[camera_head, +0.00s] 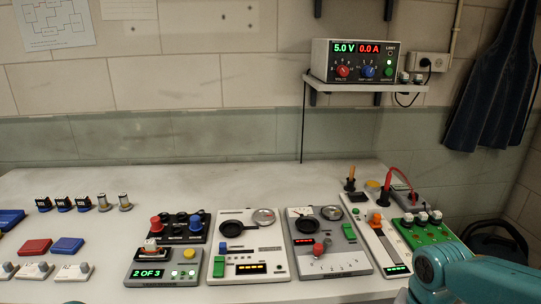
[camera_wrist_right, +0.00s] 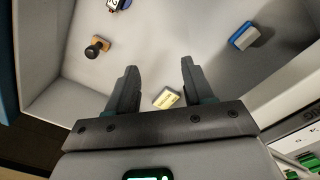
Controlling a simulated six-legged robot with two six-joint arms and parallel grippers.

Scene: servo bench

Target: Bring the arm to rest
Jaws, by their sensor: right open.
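My right arm (camera_head: 475,278), teal, enters the head view at the lower right corner, beside the right end of the bench. Its gripper is outside that view. In the right wrist view my right gripper (camera_wrist_right: 158,78) has its two dark fingers spread apart with nothing between the tips. It is over a grey, walled tray or bin (camera_wrist_right: 205,45). A small yellow-labelled piece (camera_wrist_right: 166,98) shows below and between the fingers, near the gripper's body; I cannot tell its distance.
In the wrist view, a black knob on a wooden base (camera_wrist_right: 96,47) and a blue-grey block (camera_wrist_right: 243,36) lie in the bin. The head view shows several instrument panels (camera_head: 250,262) on the white bench (camera_head: 140,190), and a power supply (camera_head: 352,60) on a shelf. The bench's back is clear.

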